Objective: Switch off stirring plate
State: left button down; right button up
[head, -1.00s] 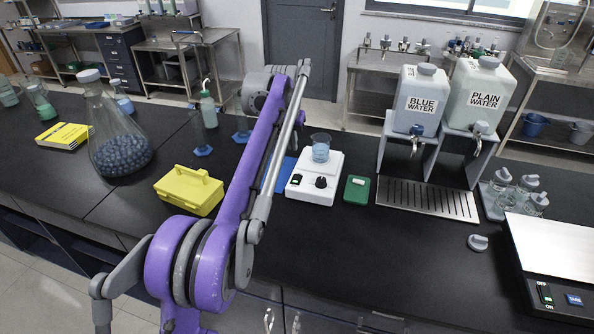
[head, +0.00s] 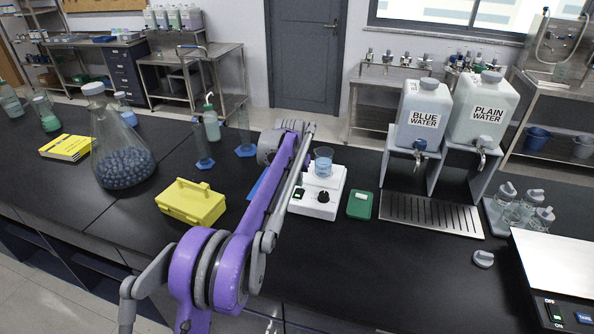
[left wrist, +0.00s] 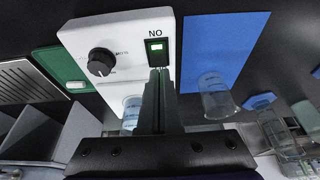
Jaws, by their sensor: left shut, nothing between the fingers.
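The white stirring plate (head: 322,205) stands on the black bench, with a beaker of blue liquid (head: 323,163) on top. In the left wrist view the plate (left wrist: 118,60) shows upside down, with a black knob (left wrist: 101,62) and a switch (left wrist: 156,46) lit green beside the ON lettering. My left gripper (left wrist: 156,72) is shut and empty, its fingertips close to the switch's near edge. I cannot tell whether they touch it. In the head view my arm hides most of that gripper. My right gripper is in neither view.
A blue mat (left wrist: 228,40) lies beside the plate, with an empty beaker (left wrist: 215,97) near its edge. A green box (head: 360,204) is close on the plate's other side. A yellow case (head: 191,203), a large flask (head: 122,160) and water tanks (head: 421,115) stand further out.

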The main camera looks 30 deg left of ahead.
aim_at(298, 194)
pick_arm(q)
jog(key=shift+w+f, duration=0.1)
jog(key=shift+f, duration=0.95)
jog(key=shift+w+f, duration=0.1)
jog(key=shift+f, duration=0.15)
jog(key=shift+s+d, duration=0.1)
jog(key=shift+s, duration=0.35)
jog(key=shift+s+d, duration=0.1)
jog(key=shift+s, duration=0.35)
